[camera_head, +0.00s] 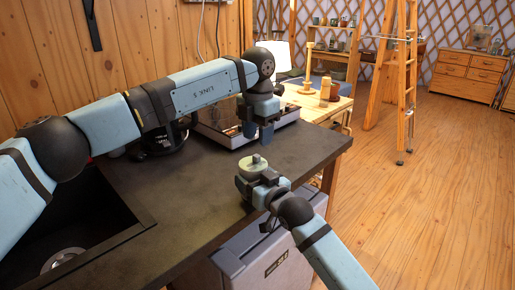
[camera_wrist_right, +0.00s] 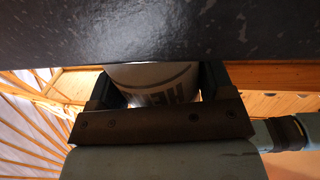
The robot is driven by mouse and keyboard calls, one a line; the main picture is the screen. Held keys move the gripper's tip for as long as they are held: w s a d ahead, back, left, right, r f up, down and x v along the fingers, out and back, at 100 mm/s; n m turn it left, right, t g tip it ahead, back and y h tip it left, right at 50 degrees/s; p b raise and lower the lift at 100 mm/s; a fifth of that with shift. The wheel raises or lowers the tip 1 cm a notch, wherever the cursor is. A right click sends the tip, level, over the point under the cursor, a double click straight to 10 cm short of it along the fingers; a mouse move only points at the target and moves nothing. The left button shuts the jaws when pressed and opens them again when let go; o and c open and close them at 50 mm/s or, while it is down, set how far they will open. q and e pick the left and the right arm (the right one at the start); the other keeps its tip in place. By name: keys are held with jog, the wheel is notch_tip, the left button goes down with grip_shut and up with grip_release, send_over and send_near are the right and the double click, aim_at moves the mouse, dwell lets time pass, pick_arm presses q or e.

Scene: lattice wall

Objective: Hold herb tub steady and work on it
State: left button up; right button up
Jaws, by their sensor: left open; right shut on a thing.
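The herb tub (camera_head: 252,166) shows from above as a pale green round top with a small dark piece on it, near the right end of the dark counter. My right gripper (camera_head: 258,181) is shut on it. In the right wrist view the white tub (camera_wrist_right: 155,80) with dark lettering sits between the two black fingers of this gripper (camera_wrist_right: 158,85). My left gripper (camera_head: 258,133) is open and empty, fingers down, above the counter and farther back than the tub. Whether the tub touches the counter, I cannot tell.
The dark counter (camera_head: 190,185) has a sink (camera_head: 65,235) at left. A low clear-sided tray (camera_head: 226,137) and a black round object (camera_head: 158,140) stand behind. A grey case (camera_head: 262,255) is below the counter. A stepladder (camera_head: 398,75) stands on open floor.

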pick_arm(q)
notch_tip(320, 180, up, 7)
dwell(0.3)
jog(key=shift+f, duration=0.1)
dwell(0.4)
pick_arm(e)
jog(key=o, duration=0.9)
jog(key=shift+s+d+r+p, duration=0.25)
jog(key=shift+s+d+p, duration=0.25)
jog(key=shift+s+p, duration=0.3)
pick_arm(q)
notch_tip(320, 180, up, 4)
jog(key=shift+r+p, duration=0.1)
jog(key=shift+p, duration=1.15)
pick_arm(e)
jog(key=v, duration=0.3)
jog(key=shift+r, duration=0.25)
